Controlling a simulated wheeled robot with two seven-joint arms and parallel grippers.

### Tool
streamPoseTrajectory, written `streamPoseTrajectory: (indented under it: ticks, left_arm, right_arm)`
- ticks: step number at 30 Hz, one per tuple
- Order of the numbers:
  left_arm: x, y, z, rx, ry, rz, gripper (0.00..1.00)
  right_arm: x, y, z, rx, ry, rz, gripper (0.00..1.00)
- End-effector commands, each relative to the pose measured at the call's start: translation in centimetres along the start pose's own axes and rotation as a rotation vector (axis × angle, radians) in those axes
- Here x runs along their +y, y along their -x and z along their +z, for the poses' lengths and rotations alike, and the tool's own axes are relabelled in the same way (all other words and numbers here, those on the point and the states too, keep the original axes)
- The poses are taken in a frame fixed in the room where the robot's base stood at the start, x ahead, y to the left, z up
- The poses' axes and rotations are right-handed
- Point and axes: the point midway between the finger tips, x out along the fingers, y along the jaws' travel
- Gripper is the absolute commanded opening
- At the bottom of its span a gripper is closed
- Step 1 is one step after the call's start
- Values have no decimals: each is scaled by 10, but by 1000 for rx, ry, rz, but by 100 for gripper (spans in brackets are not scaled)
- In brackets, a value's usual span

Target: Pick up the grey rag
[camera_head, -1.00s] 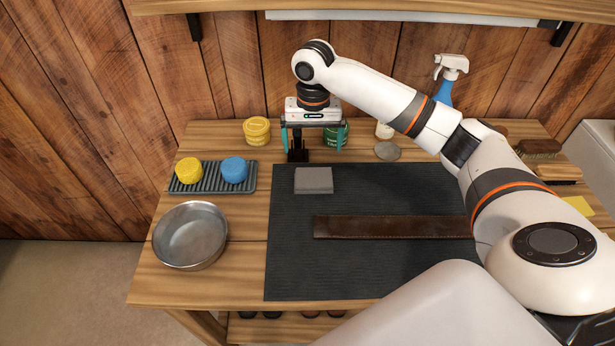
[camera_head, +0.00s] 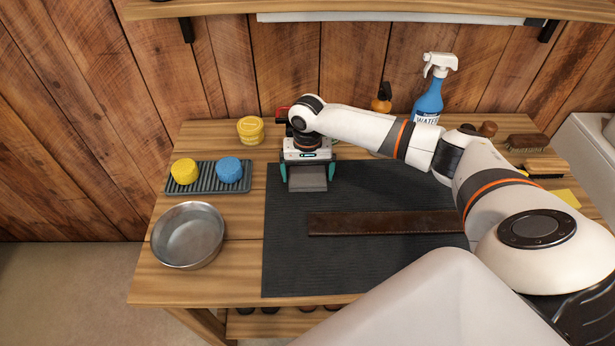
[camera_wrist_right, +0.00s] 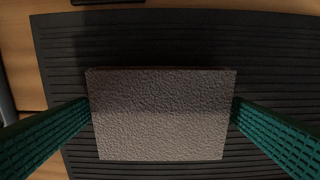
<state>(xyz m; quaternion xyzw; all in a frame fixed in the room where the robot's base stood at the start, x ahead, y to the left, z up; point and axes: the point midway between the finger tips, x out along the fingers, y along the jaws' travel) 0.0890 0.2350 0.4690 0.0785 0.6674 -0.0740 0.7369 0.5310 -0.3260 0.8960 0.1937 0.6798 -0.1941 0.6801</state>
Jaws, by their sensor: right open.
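The grey rag (camera_head: 307,178) is a folded, textured rectangle lying on the black ribbed mat (camera_head: 290,262), near its far left corner. My right gripper (camera_head: 308,178) is open directly over it, with one green finger on each side. In the right wrist view the rag (camera_wrist_right: 162,114) fills the space between the two fingers, which stand close to its left and right edges. I cannot tell whether they touch it. The wrist hides the rag's far part in the head view. My left gripper is not in view.
A brown leather strap (camera_head: 385,222) lies on the mat. A metal bowl (camera_head: 188,235) and a grey rack (camera_head: 207,187) with yellow and blue sponges stand left. A yellow tub (camera_head: 250,130), a blue spray bottle (camera_head: 430,95) and brushes (camera_head: 527,142) stand at the back and right.

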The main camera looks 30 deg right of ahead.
Motion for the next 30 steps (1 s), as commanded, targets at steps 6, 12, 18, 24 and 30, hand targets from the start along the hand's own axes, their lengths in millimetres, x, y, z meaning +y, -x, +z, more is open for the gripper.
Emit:
streamPoseTrajectory:
  ticks: [6,12,18,24,30]
  left_arm:
    - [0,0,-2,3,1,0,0]
    - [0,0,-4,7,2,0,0]
    - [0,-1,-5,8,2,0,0]
    - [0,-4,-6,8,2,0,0]
    - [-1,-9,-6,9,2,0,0]
  right_arm:
    - [0,0,0,0,0,0,92]
    - [0,0,0,0,0,0,68]
    - [0,2,0,0,0,1,68]
    - [0,28,1,-3,1,3,68]
    - [1,69,1,-2,0,3,68]
